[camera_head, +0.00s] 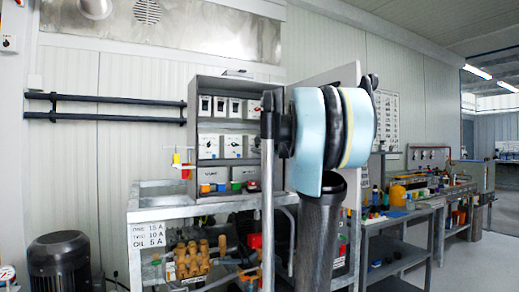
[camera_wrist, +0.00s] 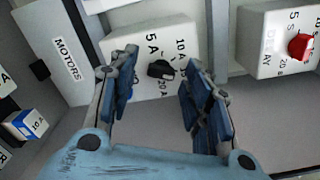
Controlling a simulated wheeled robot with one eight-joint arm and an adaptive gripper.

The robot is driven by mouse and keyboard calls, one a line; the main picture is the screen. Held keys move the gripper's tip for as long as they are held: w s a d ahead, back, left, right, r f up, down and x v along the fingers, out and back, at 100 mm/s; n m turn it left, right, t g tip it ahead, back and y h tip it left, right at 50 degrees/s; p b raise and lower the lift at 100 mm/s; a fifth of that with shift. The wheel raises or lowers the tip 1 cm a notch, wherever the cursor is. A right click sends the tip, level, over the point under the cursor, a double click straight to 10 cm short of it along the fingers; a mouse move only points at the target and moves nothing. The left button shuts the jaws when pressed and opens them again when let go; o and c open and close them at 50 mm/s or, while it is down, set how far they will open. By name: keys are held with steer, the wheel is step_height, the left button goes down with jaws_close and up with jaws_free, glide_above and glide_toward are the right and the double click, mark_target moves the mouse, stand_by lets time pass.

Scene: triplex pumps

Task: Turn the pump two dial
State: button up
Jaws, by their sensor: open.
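A black dial (camera_wrist: 161,69) sits on a white box (camera_wrist: 150,38) marked 5A, 10A and 20A, in the middle of the wrist view. My gripper (camera_wrist: 162,64) is open, with one finger on each side of the dial. A gap shows between each finger and the dial, and nothing is held. I cannot read a pump number on this box. In the head view, several white dial boxes (camera_head: 208,146) stand on the middle shelf of the grey cabinet. My arm covers the cabinet's right part, and my gripper is hidden there.
A white box with a red dial (camera_wrist: 300,46), marked DELAY, is on the right in the wrist view. A MOTORS label (camera_wrist: 67,58) is on a panel at left. Below the cabinet stands a grey metal bench (camera_head: 170,213). A dark motor (camera_head: 60,262) stands at lower left.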

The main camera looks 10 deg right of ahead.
steer(key=c, duration=1.1)
steer(key=shift+o, duration=0.2)
steer(key=shift+n, duration=0.4)
steer(key=n, duration=0.4)
steer(key=shift+f, duration=0.1)
jaws_close()
steer(key=shift+n, duration=2.4)
